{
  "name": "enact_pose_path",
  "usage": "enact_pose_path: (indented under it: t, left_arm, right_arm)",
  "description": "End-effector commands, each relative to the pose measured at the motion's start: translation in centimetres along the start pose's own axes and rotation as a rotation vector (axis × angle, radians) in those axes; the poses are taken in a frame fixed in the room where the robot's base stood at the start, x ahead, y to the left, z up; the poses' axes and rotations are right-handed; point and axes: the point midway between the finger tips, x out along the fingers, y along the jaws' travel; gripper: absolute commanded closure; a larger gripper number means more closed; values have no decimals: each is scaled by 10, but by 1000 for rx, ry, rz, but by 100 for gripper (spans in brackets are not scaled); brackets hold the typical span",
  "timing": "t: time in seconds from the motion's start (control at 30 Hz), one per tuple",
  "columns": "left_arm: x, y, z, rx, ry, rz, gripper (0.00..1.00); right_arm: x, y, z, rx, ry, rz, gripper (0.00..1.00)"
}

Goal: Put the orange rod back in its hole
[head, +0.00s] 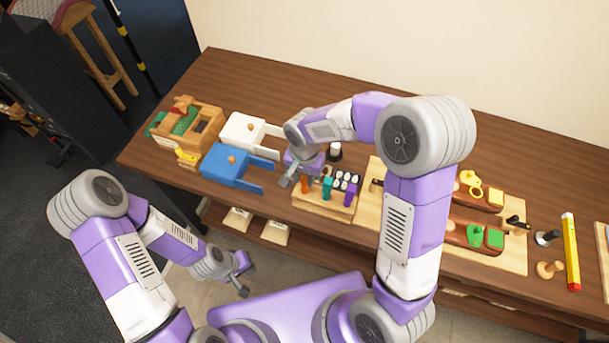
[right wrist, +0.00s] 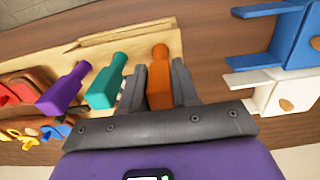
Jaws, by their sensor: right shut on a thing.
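The orange rod (right wrist: 159,78) is between the fingers of my right gripper (right wrist: 158,92), which is shut on it. In the head view the orange rod (head: 305,184) shows at the left end of the wooden block (head: 318,205), beside my right gripper (head: 292,173). A teal rod (right wrist: 104,85) and a purple rod (right wrist: 62,92) stand in a row with it. The orange rod's lower end is hidden, so I cannot tell whether it is in a hole. My left gripper (head: 246,278) hangs empty in front of the table, its fingers apart.
A blue box (head: 228,166) and a white box (head: 243,131) with prongs stand left of the block. A wooden board (head: 460,243) with coloured shapes lies to the right. A yellow level (head: 571,252) lies further right.

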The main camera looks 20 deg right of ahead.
Motion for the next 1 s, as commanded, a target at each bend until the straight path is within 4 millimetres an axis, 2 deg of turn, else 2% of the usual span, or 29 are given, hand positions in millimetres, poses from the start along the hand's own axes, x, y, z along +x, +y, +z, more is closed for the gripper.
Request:
enact_pose_path:
  t: [0.17,0.43,0.47,0.63,0.67,1.0]
  left_arm:
    - [6,-2,0,0,0,0,100]
    - [6,-2,0,0,0,0,100]
    - [6,-2,0,0,0,0,100]
    - [6,-2,0,0,0,0,100]
    - [6,-2,0,0,0,0,100]
    - [5,-2,0,0,0,0,100]
  right_arm:
    - [7,0,0,0,0,0,92]
    - [7,0,0,0,0,0,92]
    - [7,0,0,0,0,0,69]
    - [7,0,0,0,0,0,43]
    - [7,0,0,0,0,0,41]
    - [2,0,0,0,1,-2,41]
